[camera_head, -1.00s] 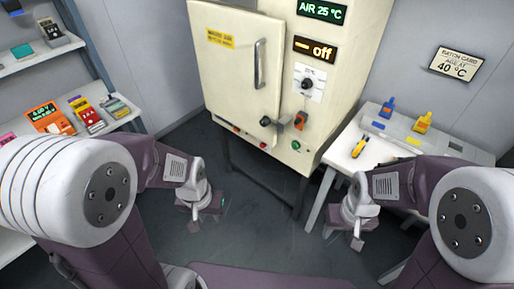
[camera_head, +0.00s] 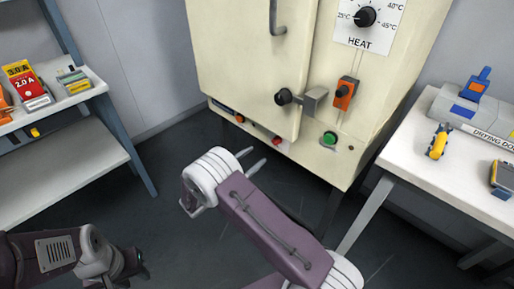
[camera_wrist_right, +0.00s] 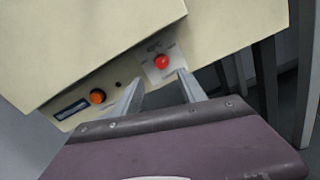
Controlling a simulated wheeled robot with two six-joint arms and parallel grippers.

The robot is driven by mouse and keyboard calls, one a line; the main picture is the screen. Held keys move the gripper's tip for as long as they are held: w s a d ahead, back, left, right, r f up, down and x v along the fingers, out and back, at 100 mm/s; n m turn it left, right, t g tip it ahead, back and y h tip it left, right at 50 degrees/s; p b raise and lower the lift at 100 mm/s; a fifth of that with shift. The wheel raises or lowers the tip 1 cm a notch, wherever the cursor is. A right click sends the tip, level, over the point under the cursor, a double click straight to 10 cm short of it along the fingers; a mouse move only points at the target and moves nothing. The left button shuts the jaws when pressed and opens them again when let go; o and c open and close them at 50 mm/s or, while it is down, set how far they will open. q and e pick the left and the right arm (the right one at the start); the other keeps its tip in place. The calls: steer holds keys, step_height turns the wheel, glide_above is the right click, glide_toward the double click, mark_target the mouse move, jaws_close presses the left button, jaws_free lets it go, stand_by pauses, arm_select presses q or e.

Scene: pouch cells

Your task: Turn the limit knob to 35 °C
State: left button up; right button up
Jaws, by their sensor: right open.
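A small red knob (camera_head: 277,141) sits low on the front of the cream oven. In the right wrist view the red knob (camera_wrist_right: 162,62) is on a pale plate with tiny print, too small to read; I cannot tell its setting. My right gripper (camera_head: 257,159) is open and empty. Its fingers point at the oven's lower front, and in the wrist view the red knob shows just beyond and between the fingertips (camera_wrist_right: 160,77), apart from them. My left gripper (camera_head: 132,263) is low at the left, away from the oven; its jaws are unclear.
A black HEAT knob (camera_head: 365,16) with a temperature scale is higher up. The door latch (camera_head: 300,99), an orange switch (camera_head: 344,93) and a green button (camera_head: 329,138) are near. An orange button (camera_wrist_right: 97,97) is left of the red knob. A white table (camera_head: 450,180) stands right.

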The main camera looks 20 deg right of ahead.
mark_target(274, 142)
steer(key=b+x, duration=0.3)
steer(key=x, duration=0.5)
steer(key=shift+d+f, duration=0.1)
steer(key=shift+d, duration=0.25)
steer(key=shift+w+d, duration=0.1)
steer(key=shift+d, duration=0.1)
jaws_close()
